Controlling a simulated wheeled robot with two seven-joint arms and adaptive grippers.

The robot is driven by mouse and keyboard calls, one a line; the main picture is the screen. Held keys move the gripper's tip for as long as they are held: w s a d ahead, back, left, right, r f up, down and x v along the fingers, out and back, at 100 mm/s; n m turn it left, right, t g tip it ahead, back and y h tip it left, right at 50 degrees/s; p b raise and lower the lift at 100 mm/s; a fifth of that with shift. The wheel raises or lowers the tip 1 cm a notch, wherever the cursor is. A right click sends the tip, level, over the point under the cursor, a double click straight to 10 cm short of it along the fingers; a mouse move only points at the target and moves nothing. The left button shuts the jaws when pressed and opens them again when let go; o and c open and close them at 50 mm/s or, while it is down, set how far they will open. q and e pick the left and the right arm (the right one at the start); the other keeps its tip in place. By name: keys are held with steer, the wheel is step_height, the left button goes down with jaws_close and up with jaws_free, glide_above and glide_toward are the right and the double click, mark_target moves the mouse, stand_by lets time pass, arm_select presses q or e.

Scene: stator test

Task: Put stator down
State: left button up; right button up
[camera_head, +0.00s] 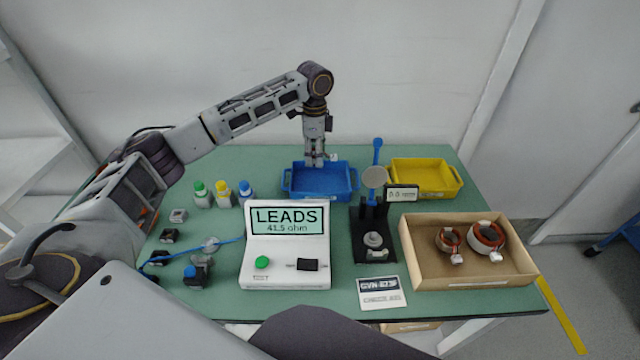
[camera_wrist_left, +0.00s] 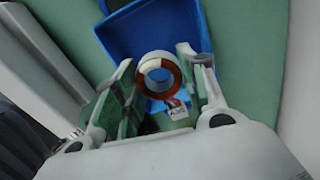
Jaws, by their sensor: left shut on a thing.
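My left gripper (camera_head: 315,160) points down over the blue tray (camera_head: 300,190) at the back of the table. In the left wrist view the gripper (camera_wrist_left: 165,85) has its fingers around a stator (camera_wrist_left: 160,65), a white ring with copper windings and a white lead connector (camera_wrist_left: 178,112). The blue tray (camera_wrist_left: 125,35) is behind the stator there. I cannot tell whether the stator touches the tray floor. Two more stators, a smaller one (camera_head: 449,240) and a larger one (camera_head: 487,240), lie in the cardboard box (camera_head: 408,250). My right gripper is not in view.
A tester (camera_head: 287,270) reading "LEADS 41.5 ohm" stands front centre. A black fixture (camera_head: 372,238) stands right of it, and a yellow tray (camera_head: 425,190) is at the back right. Several small bottles (camera_head: 222,196) stand left of the blue tray.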

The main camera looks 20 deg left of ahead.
arm_select(q)
glide_above(316, 185)
step_height(316, 185, down, 6)
steer(key=shift+r, duration=0.15)
steer(key=shift+f, duration=0.25)
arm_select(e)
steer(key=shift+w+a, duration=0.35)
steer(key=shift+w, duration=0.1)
arm_select(q)
steer(key=shift+f+b, duration=0.3)
steer(key=shift+f, duration=1.6)
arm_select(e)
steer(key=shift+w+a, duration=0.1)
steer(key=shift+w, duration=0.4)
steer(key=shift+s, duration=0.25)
arm_select(q)
steer(key=o, duration=1.2)
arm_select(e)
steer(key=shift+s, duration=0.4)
